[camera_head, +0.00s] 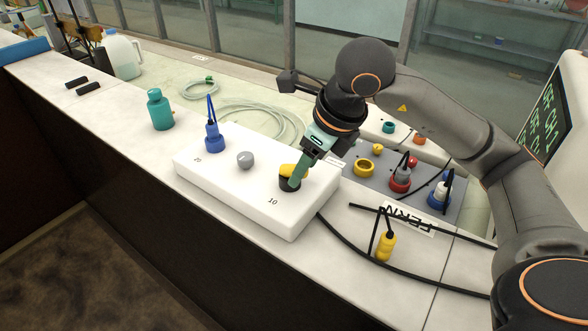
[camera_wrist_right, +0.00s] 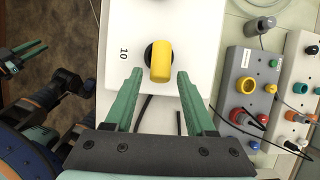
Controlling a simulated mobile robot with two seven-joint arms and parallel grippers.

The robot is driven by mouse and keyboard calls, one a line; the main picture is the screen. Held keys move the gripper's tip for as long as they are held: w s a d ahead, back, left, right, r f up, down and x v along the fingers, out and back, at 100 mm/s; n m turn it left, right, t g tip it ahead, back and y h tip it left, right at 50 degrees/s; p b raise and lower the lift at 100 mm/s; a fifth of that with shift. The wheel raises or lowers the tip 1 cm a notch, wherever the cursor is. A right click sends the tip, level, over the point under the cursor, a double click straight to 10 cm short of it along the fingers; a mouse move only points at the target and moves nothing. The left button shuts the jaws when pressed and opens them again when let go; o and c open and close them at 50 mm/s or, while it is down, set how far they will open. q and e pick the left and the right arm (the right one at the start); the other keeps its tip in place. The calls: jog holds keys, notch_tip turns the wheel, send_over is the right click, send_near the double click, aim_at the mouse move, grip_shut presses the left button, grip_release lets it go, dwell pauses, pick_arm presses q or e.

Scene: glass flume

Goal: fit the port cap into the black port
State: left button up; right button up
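The yellow cap (camera_wrist_right: 160,61) lies over the black port (camera_wrist_right: 148,54) on the white box (camera_wrist_right: 118,70) beside the label 10. In the right wrist view its long side shows, so it looks tilted or lying, not clearly seated. In the head view the cap (camera_head: 291,169) shows above the port (camera_head: 289,185), partly behind a green finger. My right gripper (camera_wrist_right: 161,74) is open, its green fingers apart; the cap lies just beyond their tips, between their lines. My left gripper (camera_wrist_right: 43,45) shows only at the left edge of the wrist view, away from the box; its opening is unclear.
A grey knob (camera_head: 245,160) and a blue plug (camera_head: 213,140) stand on the box. A grey panel (camera_head: 345,172) with coloured sockets and plugs is to its right. A yellow plug (camera_head: 387,247) and black cables lie in front. A teal bottle (camera_head: 160,110) stands left.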

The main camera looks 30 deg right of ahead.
grip_shut()
dwell(0.5)
